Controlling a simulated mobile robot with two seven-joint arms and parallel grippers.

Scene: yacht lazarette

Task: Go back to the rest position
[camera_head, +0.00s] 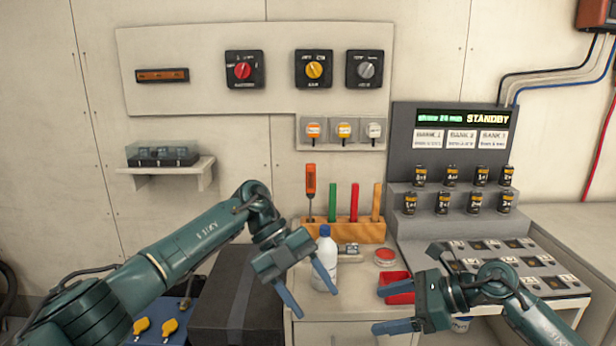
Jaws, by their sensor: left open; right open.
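My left gripper (307,289) is open and empty, pointing down and right in front of the wooden tool rack. A white bottle with a blue cap (324,262) stands on the counter and shows beside and behind its fingers; whether they touch cannot be told. My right gripper (382,309) is open, with its fingers pointing left. A red tray (397,288) is partly hidden behind its upper finger. Both of my arms are bent over the front of the work area.
The wooden rack (362,231) holds a screwdriver and coloured sticks. A grey stepped console (450,200) with several small cylinders stands at the right. A dark box (237,300) sits below my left arm. A small shelf (200,172) juts from the wall. The right counter (570,230) is clear.

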